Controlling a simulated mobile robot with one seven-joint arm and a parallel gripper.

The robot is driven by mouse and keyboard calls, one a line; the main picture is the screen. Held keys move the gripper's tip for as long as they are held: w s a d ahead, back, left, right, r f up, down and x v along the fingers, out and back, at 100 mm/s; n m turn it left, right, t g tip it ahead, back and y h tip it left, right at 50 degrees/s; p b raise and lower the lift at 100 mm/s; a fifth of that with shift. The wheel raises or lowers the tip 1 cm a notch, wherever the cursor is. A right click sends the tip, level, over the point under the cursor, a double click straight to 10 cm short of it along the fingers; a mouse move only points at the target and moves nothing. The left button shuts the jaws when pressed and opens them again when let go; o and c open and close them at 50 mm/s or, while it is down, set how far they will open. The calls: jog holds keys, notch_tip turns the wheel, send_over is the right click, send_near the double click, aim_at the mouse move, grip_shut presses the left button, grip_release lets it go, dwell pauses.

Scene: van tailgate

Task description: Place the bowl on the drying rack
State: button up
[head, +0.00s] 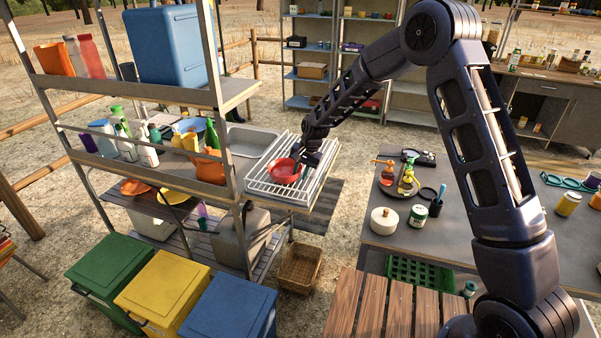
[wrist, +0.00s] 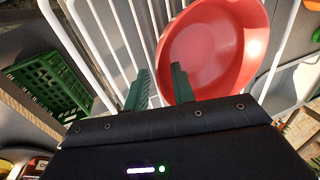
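The red bowl (head: 283,172) rests on the white wire drying rack (head: 313,186) and looks upright in the head view. In the wrist view the bowl (wrist: 212,48) fills the upper right, over the bars of the rack (wrist: 110,50). My gripper (head: 298,166) is at the bowl's right side. In the wrist view my gripper's two green fingers (wrist: 159,86) are apart, with a gap between them. The right finger overlaps the bowl's near rim and the left finger is outside it, over the bars. Whether either finger touches the bowl is not clear.
Shelving with bottles and a blue cooler (head: 168,45) stands close on the left. A dark table (head: 448,225) with a white pot (head: 384,221) and a tin is on the right. A wicker basket (head: 300,268) is on the ground below.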

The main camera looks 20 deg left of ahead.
jog(key=v, duration=1.2)
jog(key=shift+d+r, duration=0.1)
jog(key=shift+r, duration=0.05)
jog(key=s+d+r+t, duration=0.1)
jog(key=d+r, duration=0.5)
jog(key=d, duration=0.5)
jog(key=d+r+t, duration=0.1)
jog(key=d+r, duration=0.4)
jog(key=d, duration=0.6)
jog(key=s+d+r+t, duration=0.1)
jog(key=d+r, duration=0.5)
jog(key=d, duration=0.5)
jog(key=s+d+r+t+h, duration=0.1)
jog(key=s+d+h, duration=0.2)
jog(key=s+d, duration=1.8)
jog(key=shift+s+d+t, duration=0.15)
jog(key=shift+d+t, duration=0.15)
jog(key=shift+d, duration=0.9)
